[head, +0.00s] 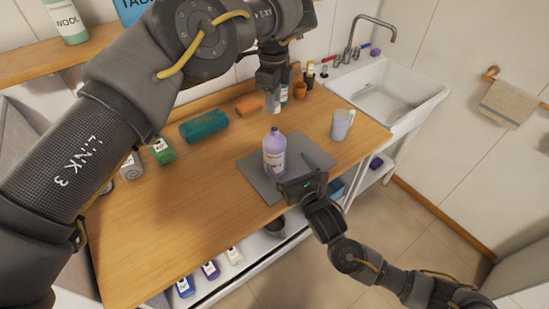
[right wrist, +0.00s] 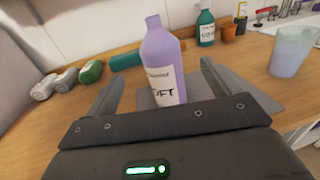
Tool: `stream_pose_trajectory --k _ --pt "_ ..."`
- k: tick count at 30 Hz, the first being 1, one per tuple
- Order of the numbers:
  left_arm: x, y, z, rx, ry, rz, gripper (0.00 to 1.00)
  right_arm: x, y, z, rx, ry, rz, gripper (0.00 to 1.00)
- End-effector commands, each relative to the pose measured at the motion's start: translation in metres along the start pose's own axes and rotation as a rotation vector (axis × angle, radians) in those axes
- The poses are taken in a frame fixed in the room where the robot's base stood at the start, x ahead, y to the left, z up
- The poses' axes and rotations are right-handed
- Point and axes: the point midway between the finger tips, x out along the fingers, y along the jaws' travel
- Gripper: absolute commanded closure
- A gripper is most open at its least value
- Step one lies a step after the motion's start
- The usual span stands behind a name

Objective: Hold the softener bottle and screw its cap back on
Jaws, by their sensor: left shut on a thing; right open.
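The softener bottle (head: 274,158) is lilac with a white label and stands upright on a grey mat (head: 256,183). It also shows in the right wrist view (right wrist: 162,62), with no separate cap visible on its neck. My right gripper (head: 291,166) is open, low at the bottle's near right side. In the right wrist view its two fingers (right wrist: 160,82) reach forward on either side of the bottle, with gaps to both. My left gripper (head: 273,108) is raised behind the bottle, pointing down. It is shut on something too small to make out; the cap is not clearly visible.
A lilac measuring jug (head: 342,125) stands right of the mat. A teal rolled cloth (head: 204,127) and an orange block (head: 249,105) lie at the back left. A teal bottle (right wrist: 205,28) and brown pots stand behind. A sink (head: 385,92) is at the right. The table's left front is clear.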

Motion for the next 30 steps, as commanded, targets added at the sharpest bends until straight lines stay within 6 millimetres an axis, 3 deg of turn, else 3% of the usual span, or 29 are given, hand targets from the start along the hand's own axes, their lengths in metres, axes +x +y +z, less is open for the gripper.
stream_pose_trajectory --k 5,15,21,30 --pt "0.0 0.0 0.0 0.0 0.0 0.0 0.94 0.017 0.0 0.001 -0.001 -0.002 0.0 0.1" --pt "0.0 0.0 0.0 0.0 0.0 0.0 0.94 0.078 0.0 0.001 0.0 -0.001 -0.001 0.1" --pt "0.0 0.0 0.0 0.0 0.0 0.0 0.94 0.105 -0.001 0.001 -0.001 -0.001 -0.001 0.1" --pt "0.0 0.0 0.0 0.0 0.0 0.0 0.94 0.119 -0.001 0.0 0.001 0.001 0.0 0.1"
